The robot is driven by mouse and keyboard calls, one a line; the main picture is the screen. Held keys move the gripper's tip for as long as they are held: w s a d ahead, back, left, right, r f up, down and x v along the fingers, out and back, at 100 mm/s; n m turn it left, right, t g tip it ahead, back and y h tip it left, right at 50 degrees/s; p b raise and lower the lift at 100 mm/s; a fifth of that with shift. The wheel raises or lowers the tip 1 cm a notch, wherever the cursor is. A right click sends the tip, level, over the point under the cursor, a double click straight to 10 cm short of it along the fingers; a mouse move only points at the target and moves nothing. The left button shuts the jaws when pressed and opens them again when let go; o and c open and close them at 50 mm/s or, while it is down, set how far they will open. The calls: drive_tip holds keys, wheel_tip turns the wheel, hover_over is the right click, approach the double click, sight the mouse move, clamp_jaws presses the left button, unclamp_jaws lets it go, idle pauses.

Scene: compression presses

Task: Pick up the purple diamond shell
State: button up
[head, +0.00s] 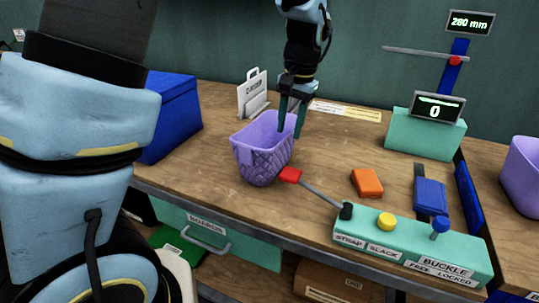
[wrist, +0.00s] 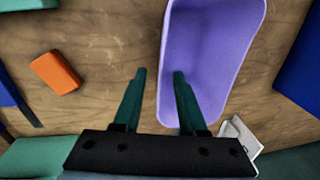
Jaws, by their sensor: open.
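The purple diamond shell (head: 262,165) is an open-topped tub with a quilted diamond pattern on its outside. It stands upright on the wooden bench, left of the bench's middle. In the wrist view I look down into the shell (wrist: 212,60). My gripper (head: 289,131) points down at the shell's right rim, open and empty. In the wrist view one finger of my gripper (wrist: 160,73) overlaps the shell's inside and the other is outside, with the near wall between them. I cannot tell whether a finger touches the wall.
A second purple tub (head: 524,172) is at the right edge. A teal buckle panel (head: 410,240) with a red-ended lever (head: 290,175) lies in front. An orange block (head: 367,183) and a blue clamp (head: 430,195) are to the right. A blue box (head: 172,115) and white card (head: 252,95) stand left and behind.

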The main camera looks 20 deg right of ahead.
drive_tip(key=p, duration=0.2)
approach(280, 171)
drive_tip(key=f, duration=0.2)
drive_tip(key=w+f, duration=0.1)
drive_tip(key=f, duration=0.2)
drive_tip(key=shift+w+f, duration=0.1)
drive_tip(key=shift+f, duration=0.05)
clamp_jaws()
idle(1.3)
